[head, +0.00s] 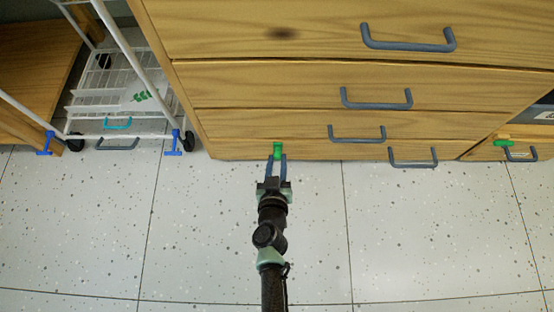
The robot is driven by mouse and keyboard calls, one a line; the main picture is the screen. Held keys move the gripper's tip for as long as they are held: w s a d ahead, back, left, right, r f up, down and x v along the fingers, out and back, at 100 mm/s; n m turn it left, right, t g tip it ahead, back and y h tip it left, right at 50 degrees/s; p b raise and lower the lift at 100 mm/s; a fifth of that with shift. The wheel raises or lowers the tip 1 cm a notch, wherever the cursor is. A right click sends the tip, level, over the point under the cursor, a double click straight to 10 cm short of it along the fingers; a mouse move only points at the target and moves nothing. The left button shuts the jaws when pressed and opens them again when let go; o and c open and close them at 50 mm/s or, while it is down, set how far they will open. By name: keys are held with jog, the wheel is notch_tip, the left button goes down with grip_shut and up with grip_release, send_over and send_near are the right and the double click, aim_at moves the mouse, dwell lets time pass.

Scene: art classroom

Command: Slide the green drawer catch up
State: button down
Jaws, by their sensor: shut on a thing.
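The green drawer catch (277,148) is a small block on the front of the wooden drawer unit, near its lower left. My gripper (277,158) reaches up from the bottom of the head view and its two blue-grey fingers are shut on the green catch. The fingertips hide the sides of the catch. How far up the catch sits is hard to tell from this steep view.
Several wooden drawers with grey handles (357,136) stick out right of my gripper. Another green piece (503,143) sits on the unit at far right. A white wire cart (120,90) stands at left. The speckled floor (420,240) is clear.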

jog(key=shift+w+r, duration=0.2)
jog(key=shift+r, duration=0.05)
jog(key=c, duration=0.6)
grip_release()
jog(key=shift+c, duration=0.2)
jog(key=shift+s, duration=0.1)
jog(key=d+p+v, duration=0.1)
jog(key=p+v, duration=0.5)
jog(key=v, duration=0.6)
jog(key=shift+s+a, duration=0.4)
jog(key=shift+a, duration=0.1)
jog(key=shift+s, duration=0.1)
